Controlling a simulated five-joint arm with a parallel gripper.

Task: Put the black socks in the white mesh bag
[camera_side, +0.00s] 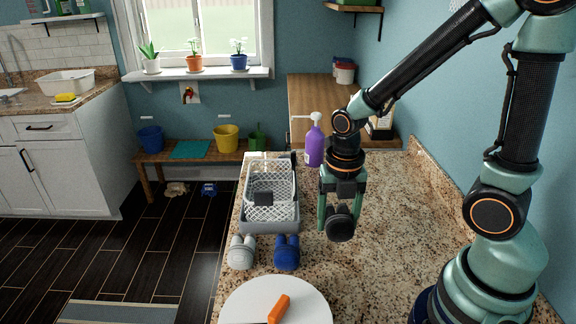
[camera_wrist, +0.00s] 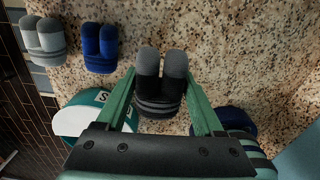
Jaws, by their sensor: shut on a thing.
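The black socks, a rolled pair with grey ends, hang between the green fingers of my gripper (camera_side: 341,208), which is shut on them above the counter. The socks (camera_side: 341,225) also show in the wrist view (camera_wrist: 160,84), with a finger on each side. The white mesh bag (camera_side: 272,212) sits in a grey tray (camera_side: 270,227) to the left of my gripper in the side view. A small dark square (camera_side: 263,198) shows on or in the bag; I cannot tell which.
Grey socks (camera_side: 241,253) and blue socks (camera_side: 287,253) lie in front of the tray. A white round plate with an orange object (camera_side: 279,308) is nearer. A purple pump bottle (camera_side: 314,143) stands behind. The speckled counter (camera_side: 400,215) is clear to the right.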

